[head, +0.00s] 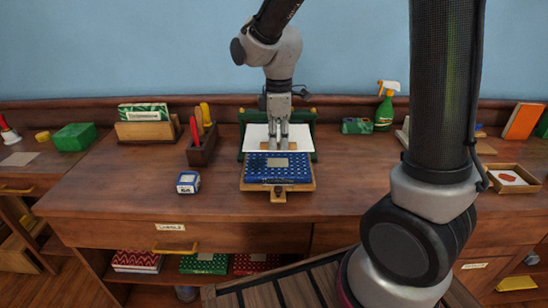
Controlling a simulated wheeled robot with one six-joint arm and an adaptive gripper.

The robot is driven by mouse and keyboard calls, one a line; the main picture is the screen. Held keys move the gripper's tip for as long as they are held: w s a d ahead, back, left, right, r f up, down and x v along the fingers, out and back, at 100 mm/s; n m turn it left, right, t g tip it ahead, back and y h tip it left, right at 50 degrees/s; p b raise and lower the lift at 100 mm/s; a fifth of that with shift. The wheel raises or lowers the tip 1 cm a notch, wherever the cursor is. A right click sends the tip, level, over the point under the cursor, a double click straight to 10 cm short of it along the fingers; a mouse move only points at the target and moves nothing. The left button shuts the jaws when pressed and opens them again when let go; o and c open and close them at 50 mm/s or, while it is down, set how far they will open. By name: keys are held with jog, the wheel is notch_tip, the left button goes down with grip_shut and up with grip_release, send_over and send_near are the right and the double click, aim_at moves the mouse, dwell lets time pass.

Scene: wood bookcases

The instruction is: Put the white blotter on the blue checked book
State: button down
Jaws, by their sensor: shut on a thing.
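The white blotter (255,134) is a flat white sheet or board with a tan strip near its front edge. My gripper (278,146) points down and is shut on the blotter at that strip. The blue checked book (259,171) lies flat just in front of the blotter, with a small beige label on its cover. It rests on a wooden board (307,184) with a knob at the front. The blotter's front edge is close to the book's back edge; I cannot tell how high it is above the surface.
A green frame (313,131) stands around the blotter's back and sides. A blue and white block (188,182) and a dark tool holder (202,153) are to the left. A green spray bottle (384,110) stands behind right. The desk left of the book is mostly clear.

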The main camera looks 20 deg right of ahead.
notch_tip(320, 180, down, 9)
jog(key=shift+r, duration=0.1)
dwell(0.4)
jog(key=c, duration=1.5)
grip_release()
notch_tip(320, 180, up, 11)
jog(key=shift+s+d+r, duration=0.1)
jog(key=shift+r, duration=0.5)
jog(key=s+d+r+m+t, duration=0.1)
jog(key=s+d+r+m, duration=0.2)
jog(key=s+d+m, duration=0.1)
jog(key=s+d+r+m+t, duration=0.1)
jog(key=s+d+r+m, duration=0.2)
jog(key=s+d+m, duration=0.2)
jog(key=s+d+r+m+t, duration=0.2)
jog(key=s+d+m, duration=0.3)
jog(key=s, duration=0.5)
jog(key=shift+d+r, duration=0.35)
jog(key=shift+r, duration=0.4)
